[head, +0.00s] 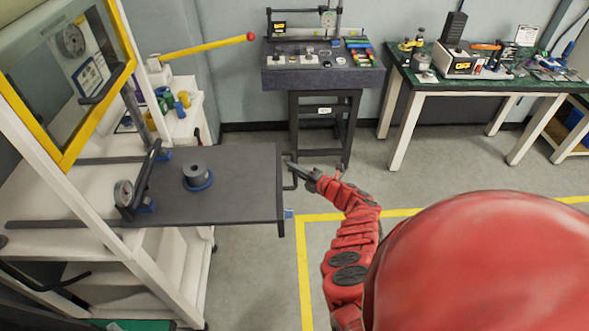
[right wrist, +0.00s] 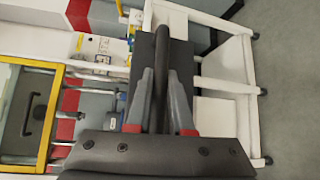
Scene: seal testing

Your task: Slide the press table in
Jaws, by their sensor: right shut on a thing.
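The press table (head: 240,200) is a dark grey flat plate on rails, pulled out to the right from the white press frame (head: 100,120). A dark cylinder on a blue ring (head: 197,178) stands on it, beside a round dial gauge (head: 123,193) and a dark upright bar. My right gripper (head: 297,173) is at the table's right edge, shut on the table's handle (head: 290,179). In the right wrist view, the right gripper's grey fingers (right wrist: 161,78) lie either side of the dark handle bar (right wrist: 163,50). My left gripper is not in view.
A yellow-framed clear guard (head: 75,80) is over the press at the left. A yellow lever with a red knob (head: 205,47) sticks out behind the table. A dark test stand (head: 320,75) and a green-topped bench (head: 480,75) stand at the back. Open floor lies to the right.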

